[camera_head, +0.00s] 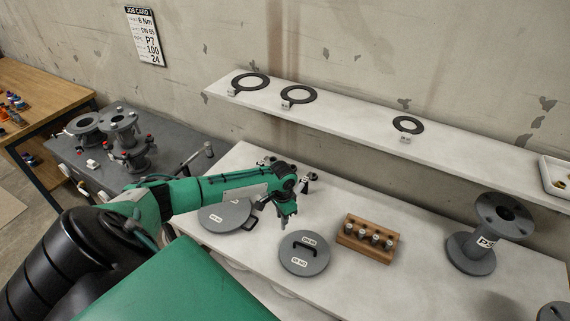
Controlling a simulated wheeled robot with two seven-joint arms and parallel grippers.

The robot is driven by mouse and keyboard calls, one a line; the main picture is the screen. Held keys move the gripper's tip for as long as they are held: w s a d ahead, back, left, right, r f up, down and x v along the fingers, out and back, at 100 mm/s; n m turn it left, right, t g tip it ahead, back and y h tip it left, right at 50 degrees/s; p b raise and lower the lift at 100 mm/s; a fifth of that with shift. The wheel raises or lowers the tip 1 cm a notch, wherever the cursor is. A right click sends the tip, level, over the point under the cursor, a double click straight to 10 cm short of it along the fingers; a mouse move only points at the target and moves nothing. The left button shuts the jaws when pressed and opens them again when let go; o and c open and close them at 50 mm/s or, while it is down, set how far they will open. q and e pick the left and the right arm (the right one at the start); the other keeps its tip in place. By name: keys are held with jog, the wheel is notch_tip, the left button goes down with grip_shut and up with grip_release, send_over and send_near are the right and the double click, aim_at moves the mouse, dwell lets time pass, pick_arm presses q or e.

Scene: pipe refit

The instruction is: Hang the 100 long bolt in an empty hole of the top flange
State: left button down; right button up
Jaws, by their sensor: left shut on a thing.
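My green left gripper (283,214) is over the white bench, between two round grey lids and behind the front one. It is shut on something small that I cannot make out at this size. A wooden block (352,245) holds several short upright pieces with white labels, which I cannot read. A grey flanged pipe (458,248) stands upright at the right of the bench. Its top flange (503,216) faces up and shows dark holes; whether bolts hang in them is unclear. My right gripper is not in view.
Grey lids (225,216) (304,263) with labels lie on the bench (400,200). Small dark parts (306,183) lie behind my gripper. A shelf (340,120) carries black rings (298,94). More flanged pipes (124,128) stand on a grey table at left. A job card (145,36) hangs on the wall.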

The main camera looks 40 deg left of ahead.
pick_arm(q)
jog(key=shift+s+a+r, duration=0.1)
jog(key=shift+a+r, duration=0.2)
jog(key=shift+r, duration=2.2)
jog(key=shift+s+f, duration=0.1)
